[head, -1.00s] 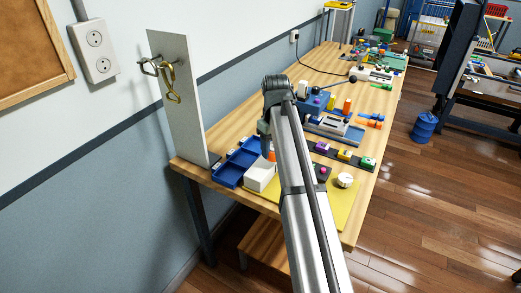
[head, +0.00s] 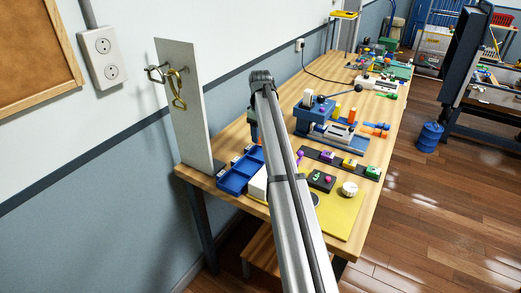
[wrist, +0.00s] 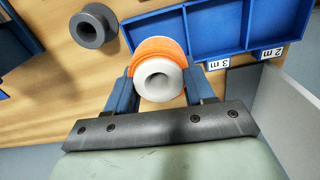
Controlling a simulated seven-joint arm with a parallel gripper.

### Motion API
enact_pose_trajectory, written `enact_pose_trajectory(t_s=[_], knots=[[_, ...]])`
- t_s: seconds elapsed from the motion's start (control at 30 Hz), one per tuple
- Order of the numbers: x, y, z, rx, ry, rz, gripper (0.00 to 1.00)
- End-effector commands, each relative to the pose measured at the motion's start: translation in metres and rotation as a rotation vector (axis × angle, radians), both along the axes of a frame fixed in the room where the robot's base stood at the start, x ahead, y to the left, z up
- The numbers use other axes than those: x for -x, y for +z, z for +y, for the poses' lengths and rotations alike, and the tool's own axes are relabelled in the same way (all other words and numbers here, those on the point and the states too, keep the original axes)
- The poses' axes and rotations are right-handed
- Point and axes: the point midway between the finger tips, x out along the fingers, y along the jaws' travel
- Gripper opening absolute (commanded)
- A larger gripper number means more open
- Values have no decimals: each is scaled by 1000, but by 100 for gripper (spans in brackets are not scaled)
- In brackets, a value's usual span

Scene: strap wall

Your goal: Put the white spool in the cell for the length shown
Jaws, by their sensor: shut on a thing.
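My gripper (wrist: 163,92) is shut on the white spool (wrist: 152,83), which has orange strap wound around it. The spool's hollow end faces the wrist camera. In the head view my arm hides the spool and most of the gripper. A blue tray (wrist: 247,30) with several cells lies just beyond the spool in the wrist view. Two labels on its front edge read "3 m" and "2 m", upside down; the visible cells look empty. The tray also shows in the head view (head: 233,184). The spool appears above the tray's near edge; its height is unclear.
A yellow mat (head: 343,212) bears a white round piece (head: 349,188) and a dark block.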

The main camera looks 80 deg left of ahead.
Motion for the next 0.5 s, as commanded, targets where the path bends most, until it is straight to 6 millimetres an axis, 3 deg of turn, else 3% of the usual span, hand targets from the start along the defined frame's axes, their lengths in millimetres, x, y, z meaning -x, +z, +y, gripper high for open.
enact_pose_trajectory(t_s=[0.1,0.5], knots=[[0,-21,-1,1,-1,0,18],[0,-59,-1,1,-2,0,18]])
